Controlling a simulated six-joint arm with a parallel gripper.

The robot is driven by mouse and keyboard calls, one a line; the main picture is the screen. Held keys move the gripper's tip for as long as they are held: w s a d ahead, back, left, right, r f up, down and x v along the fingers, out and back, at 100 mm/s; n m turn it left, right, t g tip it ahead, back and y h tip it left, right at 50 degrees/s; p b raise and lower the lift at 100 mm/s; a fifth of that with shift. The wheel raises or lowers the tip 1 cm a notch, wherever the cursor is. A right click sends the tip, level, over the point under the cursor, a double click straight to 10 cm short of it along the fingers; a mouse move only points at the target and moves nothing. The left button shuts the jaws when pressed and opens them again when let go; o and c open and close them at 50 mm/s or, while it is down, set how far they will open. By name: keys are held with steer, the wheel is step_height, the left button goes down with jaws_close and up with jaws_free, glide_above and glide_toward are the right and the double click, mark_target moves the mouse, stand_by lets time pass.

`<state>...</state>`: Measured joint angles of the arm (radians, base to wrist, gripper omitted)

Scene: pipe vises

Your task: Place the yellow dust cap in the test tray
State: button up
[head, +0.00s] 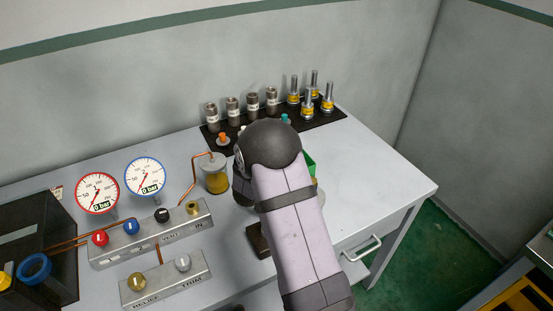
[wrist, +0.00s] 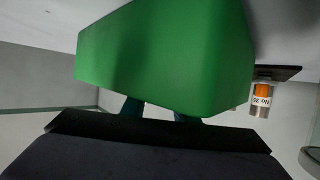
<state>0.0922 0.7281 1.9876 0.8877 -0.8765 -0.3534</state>
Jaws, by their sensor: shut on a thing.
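A dark mat (head: 327,118) at the back holds several grey cylinders and metal fittings with yellow bands. An orange-topped piece (head: 223,139) stands near its left end. An amber jar (head: 216,178), gauges (head: 97,192) and a valve manifold (head: 150,233) stand left. The table's right side is clear.

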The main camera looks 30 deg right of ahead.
steer(key=o, duration=1)
steer(key=shift+f, duration=0.1)
steer(key=shift+o, duration=0.2)
steer(key=v, duration=1.2)
steer(key=shift+b, duration=0.4)
